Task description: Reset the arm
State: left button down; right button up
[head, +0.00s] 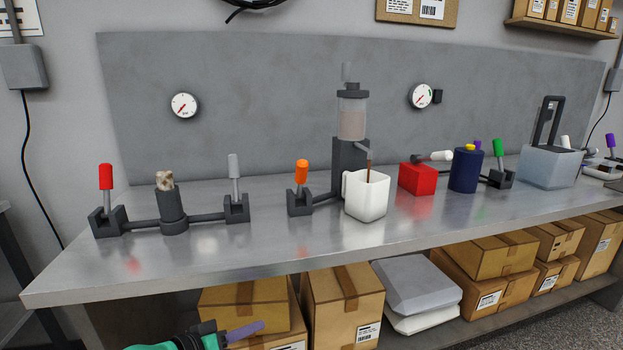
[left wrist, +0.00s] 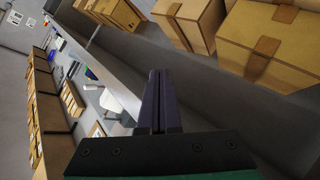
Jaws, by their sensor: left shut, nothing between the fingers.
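My left gripper (head: 244,333) is low at the bottom of the head view, in front of the bench and below its top. Its purple fingers point right and are shut with nothing between them. In the left wrist view the same fingers (left wrist: 158,100) are pressed together, with cardboard boxes beyond them. The gripper touches nothing that I can see. My right gripper is not in view.
The metal bench (head: 75,280) carries lever stands, a white cup (head: 366,196), a red block (head: 417,179) and a dark blue cylinder (head: 465,170). Open space lies before the bench.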

pick_arm(q)
jog(key=s+a+f+m+g+y, duration=0.1)
jog(key=s+a+f+g+y, duration=0.3)
jog(key=s+f, duration=0.45)
jog(key=s+a+f+m+g+y, duration=0.15)
jog(key=s+a+f+y, duration=0.35)
jog(key=s, duration=0.6)
jog(key=s+a+f+g+p, duration=0.1)
jog(key=s+f+p, duration=0.15)
jog(key=f, duration=0.75)
jog(key=s+a+f+g+p, duration=0.15)
jog(key=f+p, duration=0.25)
jog(key=f, duration=0.6)
jog(key=s+a+f+g+p, duration=0.1)
jog(key=s+f+p, duration=0.3)
jog(key=s+f, duration=0.4)
jog(key=s+a, duration=0.1)
jog(key=s, duration=0.6)
jog(key=shift+s, duration=0.3)
